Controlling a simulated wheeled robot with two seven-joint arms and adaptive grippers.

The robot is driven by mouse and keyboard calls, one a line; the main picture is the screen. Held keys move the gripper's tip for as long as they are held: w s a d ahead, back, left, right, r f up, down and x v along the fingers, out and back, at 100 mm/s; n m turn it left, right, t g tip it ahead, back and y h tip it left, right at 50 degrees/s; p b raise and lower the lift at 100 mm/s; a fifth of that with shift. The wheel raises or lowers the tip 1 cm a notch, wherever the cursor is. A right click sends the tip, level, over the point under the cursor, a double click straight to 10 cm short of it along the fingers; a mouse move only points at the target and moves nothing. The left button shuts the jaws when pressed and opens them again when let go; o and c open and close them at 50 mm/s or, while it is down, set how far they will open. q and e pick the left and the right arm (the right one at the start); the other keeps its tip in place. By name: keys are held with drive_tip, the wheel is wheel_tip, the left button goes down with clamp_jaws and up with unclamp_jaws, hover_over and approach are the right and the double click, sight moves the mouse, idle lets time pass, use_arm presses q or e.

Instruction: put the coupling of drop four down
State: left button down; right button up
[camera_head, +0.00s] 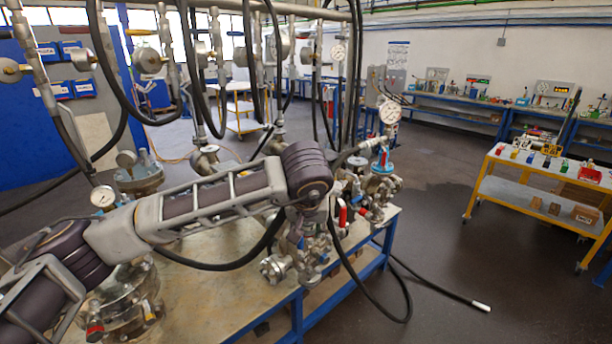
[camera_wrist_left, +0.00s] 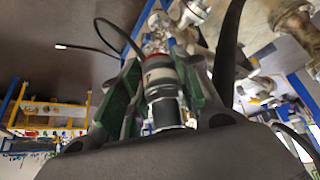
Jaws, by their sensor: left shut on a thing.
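In the left wrist view, the coupling (camera_wrist_left: 162,88) is a dark and silver cylinder with a red and white band at its far end. My left gripper (camera_wrist_left: 161,72) has green-padded fingers on both sides of it and is shut on it. In the head view, my left gripper (camera_head: 303,222) hangs below the dark wrist joint, over the table's right part among the valves and flanges. The wrist and fittings hide most of it, and the held coupling cannot be made out there. My right gripper is in neither view.
The blue-framed table (camera_head: 215,300) carries flanged vessels (camera_head: 135,300) and valves. Several black hoses hang from the overhead pipe rack (camera_head: 260,6). One black hose (camera_head: 408,300) loops beside the table, and a white-tipped hose (camera_head: 440,286) lies on the floor. A yellow cart (camera_head: 545,190) stands right.

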use_arm(q)
drive_tip(key=w+d+r+m+h, duration=0.1)
drive_tip(key=d+r+m, duration=0.15)
drive_tip(key=d, duration=0.25)
drive_tip(key=w+a+f+n, duration=0.1)
drive_tip(key=a+f, duration=0.4)
drive_tip(key=a, duration=0.3)
drive_tip(key=w+a+f, duration=0.2)
drive_tip(key=a+f, duration=0.4)
drive_tip(key=a, duration=0.2)
drive_tip(key=s+a+f+n+y, duration=0.1)
drive_tip(key=s+a+f, duration=0.4)
drive_tip(key=a+f, duration=0.6)
drive_tip(key=shift+s+f+n, duration=0.2)
drive_tip(key=shift+f+n, duration=0.25)
drive_tip(key=shift+f, duration=0.65)
drive_tip(key=shift+a, duration=0.1)
